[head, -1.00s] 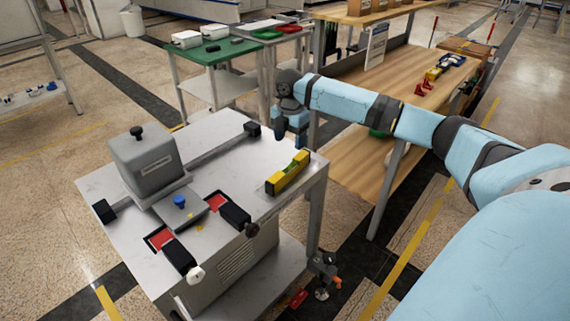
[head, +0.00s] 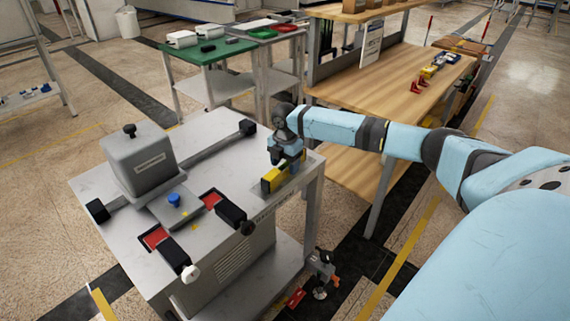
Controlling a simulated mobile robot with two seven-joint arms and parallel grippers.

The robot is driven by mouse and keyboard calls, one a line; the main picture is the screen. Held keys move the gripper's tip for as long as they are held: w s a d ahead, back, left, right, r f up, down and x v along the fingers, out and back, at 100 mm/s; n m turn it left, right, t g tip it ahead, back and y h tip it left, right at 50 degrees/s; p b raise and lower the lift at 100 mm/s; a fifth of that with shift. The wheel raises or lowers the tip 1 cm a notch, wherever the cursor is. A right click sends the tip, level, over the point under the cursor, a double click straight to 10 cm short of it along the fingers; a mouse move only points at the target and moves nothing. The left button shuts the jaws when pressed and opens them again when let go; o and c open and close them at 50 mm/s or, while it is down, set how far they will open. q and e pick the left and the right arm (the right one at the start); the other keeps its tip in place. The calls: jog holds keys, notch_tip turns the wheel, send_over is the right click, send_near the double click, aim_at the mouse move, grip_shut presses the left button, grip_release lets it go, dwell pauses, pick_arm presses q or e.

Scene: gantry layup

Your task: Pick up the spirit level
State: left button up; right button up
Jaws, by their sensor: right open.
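The yellow spirit level (head: 273,181) lies on the grey metal table near its right edge. My right gripper (head: 287,157) is directly over the far part of the level, pointing down. Its jaws are open, and they hide the far half and the middle of the level. I cannot tell whether the fingers touch the level. My left gripper is not in view.
The grey table (head: 225,160) also carries a grey box-shaped unit (head: 141,160), black-handled clamps with red pads (head: 211,199) and a blue knob (head: 174,199). A wooden workbench (head: 395,95) stands behind and to the right. A green-topped table (head: 207,50) stands at the back.

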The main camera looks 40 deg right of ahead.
jog(key=shift+c, duration=0.4)
jog(key=c, duration=1)
jog(key=shift+r, duration=0.1)
jog(key=shift+c, duration=0.2)
